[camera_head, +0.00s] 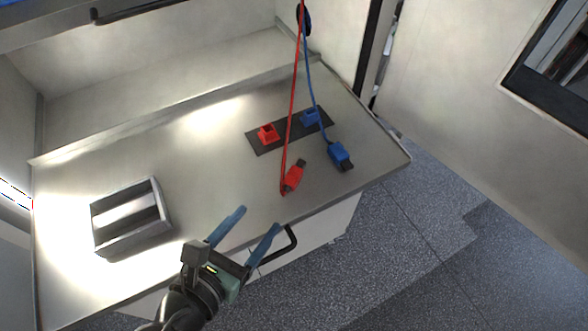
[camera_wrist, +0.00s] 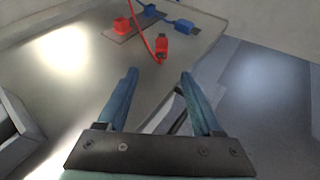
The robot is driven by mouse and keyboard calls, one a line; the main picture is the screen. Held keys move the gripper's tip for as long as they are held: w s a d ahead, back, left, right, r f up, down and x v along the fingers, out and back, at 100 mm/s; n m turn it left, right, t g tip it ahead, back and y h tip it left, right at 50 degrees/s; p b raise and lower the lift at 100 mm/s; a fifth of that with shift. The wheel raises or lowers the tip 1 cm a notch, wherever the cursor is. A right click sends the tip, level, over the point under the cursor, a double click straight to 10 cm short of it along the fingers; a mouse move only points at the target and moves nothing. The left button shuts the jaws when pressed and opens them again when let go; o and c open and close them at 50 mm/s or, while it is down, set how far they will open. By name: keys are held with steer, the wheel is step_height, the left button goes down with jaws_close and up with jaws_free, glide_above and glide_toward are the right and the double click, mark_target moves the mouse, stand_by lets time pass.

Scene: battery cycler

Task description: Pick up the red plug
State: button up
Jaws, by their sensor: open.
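The red plug (camera_head: 293,177) lies on the bench top near its front edge, with a red cable rising from it toward the back wall. In the wrist view the red plug (camera_wrist: 162,45) is ahead of the fingers, near the top centre. My gripper (camera_head: 245,224) is open and empty, with its two blue fingers near the front edge of the bench. It is apart from the plug, to the left and nearer in the head view. The open fingers also show in the wrist view (camera_wrist: 160,75), with nothing between them but bench and edge.
A dark plate (camera_head: 284,137) carries a red socket (camera_head: 268,133) and a blue socket (camera_head: 310,117). A blue plug (camera_head: 341,155) with a blue cable lies right of the red plug. A grey open box (camera_head: 165,215) stands at left. A black handle (camera_head: 291,240) juts below the bench edge.

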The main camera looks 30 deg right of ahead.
mark_target(288, 185)
steer(key=p+x, duration=0.1)
steer(key=x, duration=0.6)
steer(key=shift+d+f, duration=0.25)
steer(key=shift+d, duration=0.1)
steer(key=shift+p+x, duration=0.8)
steer(key=shift+x, duration=1.75)
steer(key=shift+w+r, duration=0.1)
steer(key=shift+w, duration=0.05)
jaws_close()
